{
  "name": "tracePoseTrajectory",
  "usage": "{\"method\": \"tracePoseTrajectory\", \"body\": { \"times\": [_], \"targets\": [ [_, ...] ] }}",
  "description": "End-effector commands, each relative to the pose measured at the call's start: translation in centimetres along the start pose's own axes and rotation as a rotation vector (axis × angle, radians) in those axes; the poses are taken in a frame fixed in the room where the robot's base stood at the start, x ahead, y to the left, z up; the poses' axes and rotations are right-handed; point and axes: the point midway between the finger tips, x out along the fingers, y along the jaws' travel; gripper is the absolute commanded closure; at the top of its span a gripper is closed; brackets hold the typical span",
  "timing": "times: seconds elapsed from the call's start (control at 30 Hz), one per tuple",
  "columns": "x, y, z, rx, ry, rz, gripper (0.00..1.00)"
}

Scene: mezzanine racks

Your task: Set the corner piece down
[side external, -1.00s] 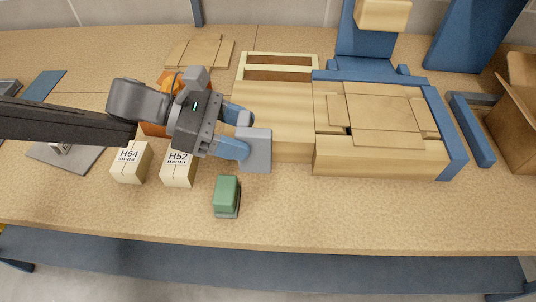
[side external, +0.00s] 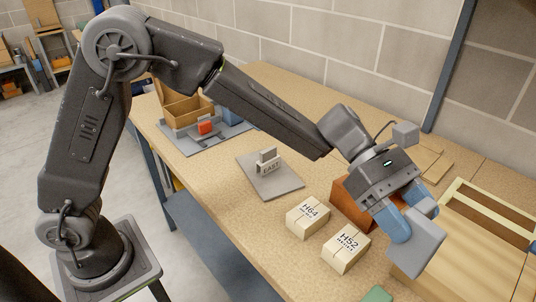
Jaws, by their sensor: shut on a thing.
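My gripper (side external: 428,225) is at the right of the side external view, its blue fingers and broad grey pads pointing down at the left end of the pale wooden work (side external: 478,240). It is shut on the corner piece, which is largely hidden by the near pad and finger. I cannot make out the piece's outline against the pale wood beside and below it, nor whether it touches the surface below.
Blocks marked H64 (side external: 308,217) and H52 (side external: 346,248) stand left of my gripper, an orange-brown block (side external: 349,207) behind them. A pale open frame (side external: 468,187) lies right. A grey plate (side external: 275,185) bears an EAST tag. A green object (side external: 378,294) shows at the bottom edge.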

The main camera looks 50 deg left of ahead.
Motion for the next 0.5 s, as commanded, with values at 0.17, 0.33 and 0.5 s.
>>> {"method": "tracePoseTrajectory", "body": {
  "times": [0.17, 0.33, 0.5],
  "targets": [
    [-3.3, -0.9, -3.3, 0.066, 0.000, -0.169, 0.63],
    [-7.9, -2.6, -7.7, 0.180, 0.000, -0.445, 0.63],
    [-12.7, -4.5, -11.7, 0.316, -0.002, -0.766, 0.63]
  ]
}}
